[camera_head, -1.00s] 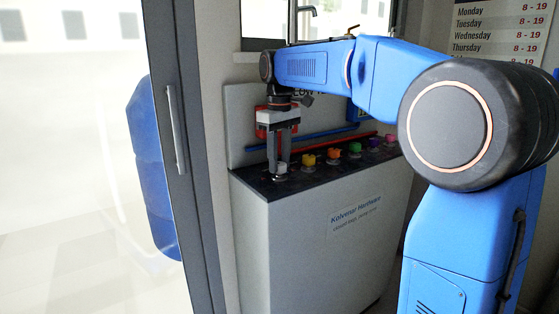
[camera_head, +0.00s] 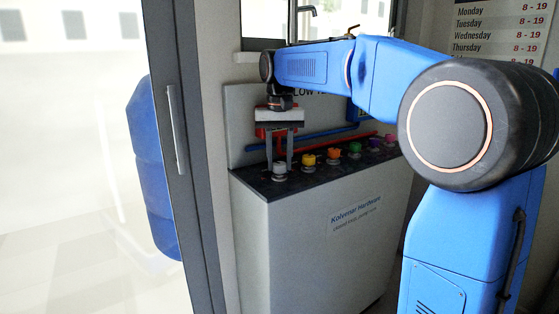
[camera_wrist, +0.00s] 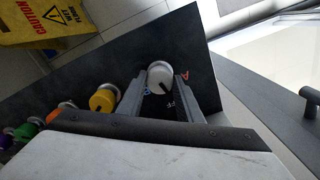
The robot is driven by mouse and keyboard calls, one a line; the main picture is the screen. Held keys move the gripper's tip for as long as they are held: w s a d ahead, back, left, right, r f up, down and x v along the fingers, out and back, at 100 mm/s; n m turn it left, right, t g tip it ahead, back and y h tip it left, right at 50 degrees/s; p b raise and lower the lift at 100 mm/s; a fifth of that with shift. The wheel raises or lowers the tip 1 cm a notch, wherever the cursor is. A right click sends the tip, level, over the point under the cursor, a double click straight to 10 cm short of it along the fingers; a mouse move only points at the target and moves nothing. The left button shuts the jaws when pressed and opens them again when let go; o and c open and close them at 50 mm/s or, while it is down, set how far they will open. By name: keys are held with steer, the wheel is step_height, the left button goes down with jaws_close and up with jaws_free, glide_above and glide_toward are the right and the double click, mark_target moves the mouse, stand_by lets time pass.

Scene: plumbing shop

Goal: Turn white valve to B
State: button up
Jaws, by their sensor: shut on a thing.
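The white valve (camera_head: 279,174) is the leftmost knob on the dark top of a grey cabinet. In the wrist view, its round white cap (camera_wrist: 160,76) has a dark pointer mark on its lower side, towards a white label (camera_wrist: 171,104) that seems to read OFF. A red letter A (camera_wrist: 185,75) lies to its right. A blue letter (camera_wrist: 147,91) at its left is partly hidden by a finger. My gripper (camera_head: 279,164) points straight down, with one finger on each side of the white valve. It is shut on the valve (camera_wrist: 163,77).
Yellow (camera_head: 308,160), orange (camera_head: 333,153), green (camera_head: 354,147) and purple (camera_head: 374,142) knobs stand in a row to the right on the cabinet (camera_head: 300,250). A sliding door frame (camera_head: 190,150) is at the left. A yellow caution sign (camera_wrist: 45,22) shows in the wrist view.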

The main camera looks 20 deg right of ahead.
mark_target(280, 164)
steer(key=m, duration=1.1)
steer(key=shift+m, duration=1.8)
steer(key=o, duration=1)
steer(key=shift+o, duration=0.2)
steer(key=shift+r, duration=0.1)
step_height(280, 164, up, 17)
steer(key=shift+s, duration=0.1)
